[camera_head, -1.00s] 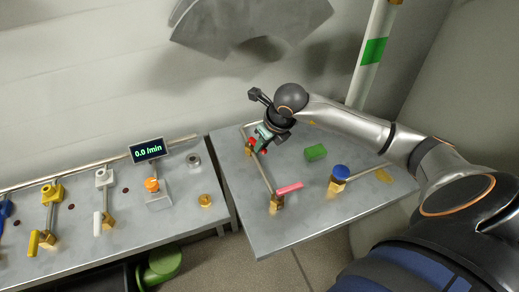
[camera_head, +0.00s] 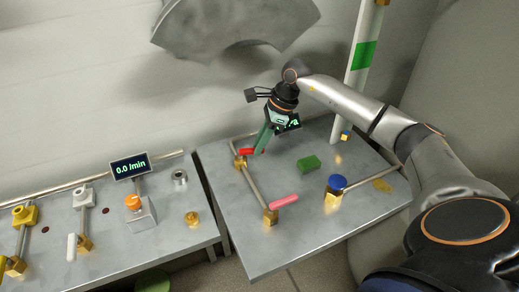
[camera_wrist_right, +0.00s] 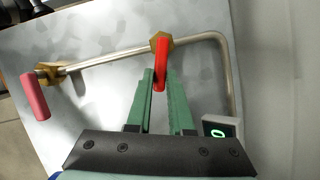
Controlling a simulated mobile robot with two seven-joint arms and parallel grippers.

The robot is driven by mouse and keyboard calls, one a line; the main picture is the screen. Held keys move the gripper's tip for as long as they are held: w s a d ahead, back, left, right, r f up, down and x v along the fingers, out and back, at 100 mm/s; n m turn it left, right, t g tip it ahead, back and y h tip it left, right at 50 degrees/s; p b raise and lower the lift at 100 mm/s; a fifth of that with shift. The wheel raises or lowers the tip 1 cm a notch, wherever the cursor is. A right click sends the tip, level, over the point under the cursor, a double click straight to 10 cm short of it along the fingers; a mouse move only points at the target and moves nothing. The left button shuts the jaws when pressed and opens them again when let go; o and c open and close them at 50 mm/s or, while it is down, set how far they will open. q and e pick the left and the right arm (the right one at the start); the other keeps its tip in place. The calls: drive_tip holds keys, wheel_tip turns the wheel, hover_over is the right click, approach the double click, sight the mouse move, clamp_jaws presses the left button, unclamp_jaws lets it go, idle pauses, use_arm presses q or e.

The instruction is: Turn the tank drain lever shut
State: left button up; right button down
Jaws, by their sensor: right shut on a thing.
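A red lever (camera_head: 248,151) sits on a brass valve (camera_head: 240,162) at the back left of the right-hand table. In the right wrist view the red lever (camera_wrist_right: 160,68) lies between the green fingertips of my right gripper (camera_wrist_right: 159,82), which is shut on it. The lever stands crosswise to the metal pipe (camera_wrist_right: 108,58). In the head view my right gripper (camera_head: 259,146) reaches down from above with its fingers tilted. A pink lever (camera_head: 284,201) is on another brass valve (camera_head: 271,217) nearer the front. Neither lever is visibly labelled. My left gripper is out of view.
A small display (camera_head: 290,123) is partly hidden behind my gripper. A second table at left holds several valves and a display (camera_head: 130,166) reading 0.0 l/min.

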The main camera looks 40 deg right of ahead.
drive_tip(key=shift+w+d+n+g+b, duration=0.2)
drive_tip(key=shift+w+n+g, duration=0.15)
drive_tip(key=shift+n, duration=0.5)
drive_tip(key=shift+w+d+n+g+b, duration=0.1)
drive_tip(key=shift+w+n+g+b, duration=0.25)
drive_tip(key=shift+n, duration=0.5)
drive_tip(key=shift+w, duration=0.1)
drive_tip(key=c, duration=0.8)
unclamp_jaws()
